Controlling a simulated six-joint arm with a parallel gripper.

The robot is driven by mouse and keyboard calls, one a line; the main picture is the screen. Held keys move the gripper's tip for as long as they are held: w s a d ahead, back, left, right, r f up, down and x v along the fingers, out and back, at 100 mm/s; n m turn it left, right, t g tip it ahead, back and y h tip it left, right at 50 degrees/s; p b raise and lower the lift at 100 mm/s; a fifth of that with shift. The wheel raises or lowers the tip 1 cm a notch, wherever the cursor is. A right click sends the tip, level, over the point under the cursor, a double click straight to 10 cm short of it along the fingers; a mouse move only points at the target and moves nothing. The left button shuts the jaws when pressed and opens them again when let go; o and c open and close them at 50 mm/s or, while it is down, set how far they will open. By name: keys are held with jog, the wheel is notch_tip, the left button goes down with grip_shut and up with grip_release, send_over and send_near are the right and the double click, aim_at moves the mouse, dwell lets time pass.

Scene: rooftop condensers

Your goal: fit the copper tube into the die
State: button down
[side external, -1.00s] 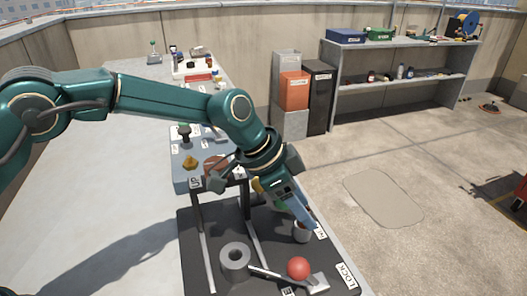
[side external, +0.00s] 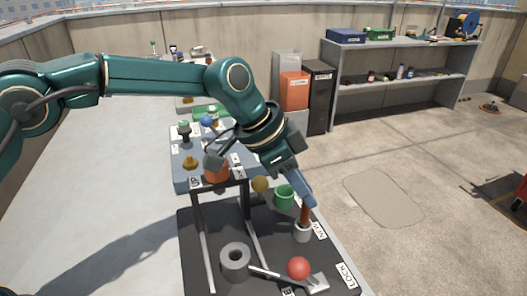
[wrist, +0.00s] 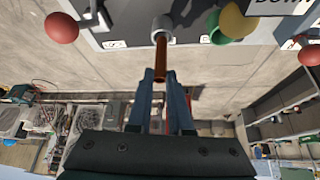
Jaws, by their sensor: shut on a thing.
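The copper tube (side external: 305,214) is upright or nearly so, gripped near its top by my gripper (side external: 308,201). Its lower end is at the mouth of a small pale cup (side external: 303,234) beside the NEW label; I cannot tell how much is still inside. In the wrist view the tube (wrist: 160,62) lies between the two fingertips of my gripper (wrist: 160,76), pointing at the pale cup (wrist: 161,24). A thick grey ring (side external: 235,265) with a central hole stands on the dark board to the left; I cannot tell whether it is the die.
A red-balled lever (side external: 298,268) lies in front of the cup near the LOCK label. A green cup (side external: 284,199) and a yellow ball (side external: 260,184) stand behind.

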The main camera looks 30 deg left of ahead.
notch_tip(320, 180, up, 5)
jog(key=shift+r, duration=0.55)
